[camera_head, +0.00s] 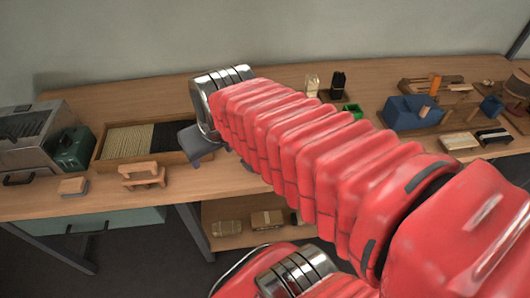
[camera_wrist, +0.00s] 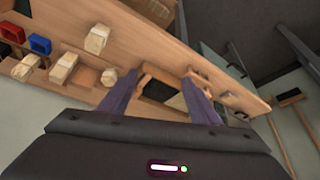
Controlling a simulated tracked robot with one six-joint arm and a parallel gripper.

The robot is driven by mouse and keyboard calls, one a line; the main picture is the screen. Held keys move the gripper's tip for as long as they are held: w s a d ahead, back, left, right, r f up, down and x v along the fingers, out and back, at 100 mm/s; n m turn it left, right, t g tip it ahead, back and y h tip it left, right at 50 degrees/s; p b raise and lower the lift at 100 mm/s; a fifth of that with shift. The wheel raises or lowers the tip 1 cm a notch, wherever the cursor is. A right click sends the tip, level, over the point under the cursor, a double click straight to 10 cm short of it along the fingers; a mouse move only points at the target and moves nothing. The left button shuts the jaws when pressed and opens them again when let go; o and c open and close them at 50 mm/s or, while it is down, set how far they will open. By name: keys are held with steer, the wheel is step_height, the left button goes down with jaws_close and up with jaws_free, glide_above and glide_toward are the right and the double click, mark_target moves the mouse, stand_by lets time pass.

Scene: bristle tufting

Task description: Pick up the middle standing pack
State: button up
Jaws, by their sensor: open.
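At the back of the bench a pale pack (camera_head: 312,85) and a black pack (camera_head: 338,84) stand upright side by side. My arm passes in front and may hide others, so I cannot tell which is the middle one. My gripper (camera_head: 203,152) is over the right end of the bristle tray (camera_head: 100,152), left of those packs. In the wrist view my gripper (camera_wrist: 161,92) is open, with its two fingers apart and nothing clearly held. The wrist view also shows a pale block-like pack (camera_wrist: 97,38) and another wrapped one (camera_wrist: 63,68), both away from the fingers.
A blue bin (camera_head: 412,112) and a green box (camera_head: 353,108) are on the bench's right side. A wooden stand (camera_head: 143,177) and a brush block (camera_head: 73,186) lie near the front edge. A lower shelf (camera_head: 240,244) holds several items. A green case (camera_head: 72,148) stands left.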

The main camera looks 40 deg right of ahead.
steer(key=d+f+m, duration=0.2)
steer(key=d+f, duration=0.2)
steer(key=d, duration=0.5)
steer(key=d+f+m+g+h, duration=0.1)
steer(key=d+f, duration=0.3)
steer(key=d, duration=0.5)
steer(key=shift+w+d+m, duration=0.25)
steer(key=shift+w+m, duration=0.2)
steer(key=shift+m, duration=0.05)
steer(key=x, duration=0.8)
steer(key=shift+f, duration=0.3)
steer(key=shift+d+f, duration=0.1)
steer(key=shift+d, duration=0.05)
steer(key=shift+x, duration=2.55)
steer(key=shift+w+d, duration=0.1)
